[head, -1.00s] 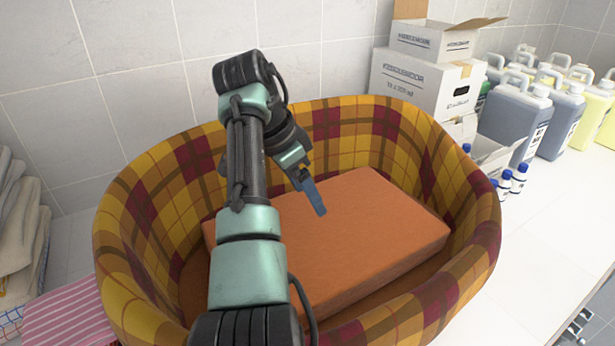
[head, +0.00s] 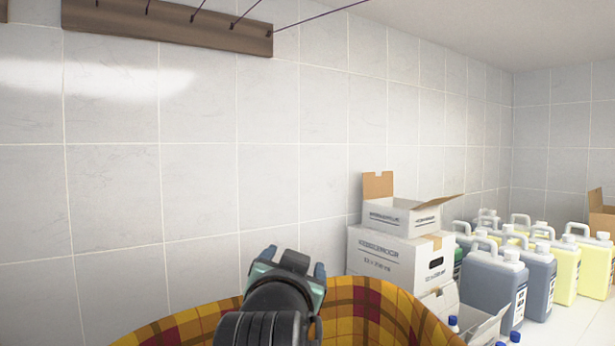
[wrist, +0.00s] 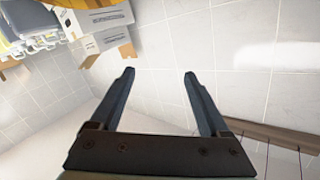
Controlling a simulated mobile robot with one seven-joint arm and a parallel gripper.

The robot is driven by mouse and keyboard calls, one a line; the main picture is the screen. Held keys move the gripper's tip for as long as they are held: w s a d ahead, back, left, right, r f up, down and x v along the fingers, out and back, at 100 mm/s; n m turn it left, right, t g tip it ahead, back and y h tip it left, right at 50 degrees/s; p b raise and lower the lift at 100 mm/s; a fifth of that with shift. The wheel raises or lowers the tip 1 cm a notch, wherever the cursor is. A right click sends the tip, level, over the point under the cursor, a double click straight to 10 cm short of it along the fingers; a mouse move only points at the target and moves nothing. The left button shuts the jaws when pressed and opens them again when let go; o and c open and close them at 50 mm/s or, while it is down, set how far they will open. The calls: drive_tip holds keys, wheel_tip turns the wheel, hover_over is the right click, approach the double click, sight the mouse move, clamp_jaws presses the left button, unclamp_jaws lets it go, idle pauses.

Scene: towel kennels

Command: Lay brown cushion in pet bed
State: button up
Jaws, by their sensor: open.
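The plaid pet bed (head: 365,305) shows only as its yellow, brown and dark red back rim at the bottom of the head view. Its inside is below the frame, and the brown cushion is in neither current view. My gripper (head: 294,262) is raised in front of the wall, above the bed's rim in the picture. In the wrist view my gripper (wrist: 159,74) has its two fingers wide apart with nothing between them, only tiled wall behind.
White cardboard boxes (head: 385,260) stand right of the bed, one with open flaps. Several grey and yellow jugs (head: 492,285) stand further right. A wooden hook rail (head: 165,25) hangs on the wall. The wall area around my gripper is clear.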

drive_tip(key=s+d+r+n+t, duration=0.1)
drive_tip(key=s+r+n+t, duration=0.1)
drive_tip(key=s+r+t, duration=0.3)
drive_tip(key=s+d+r+n+t, duration=0.1)
drive_tip(key=s+r+t, duration=0.4)
drive_tip(key=s+r, duration=0.7)
drive_tip(key=s+n, duration=0.1)
drive_tip(key=s, duration=0.6)
drive_tip(key=shift+s+n+y, duration=0.2)
drive_tip(key=shift+n+y, duration=0.1)
drive_tip(key=shift+y, duration=0.1)
drive_tip(key=shift+f, duration=0.1)
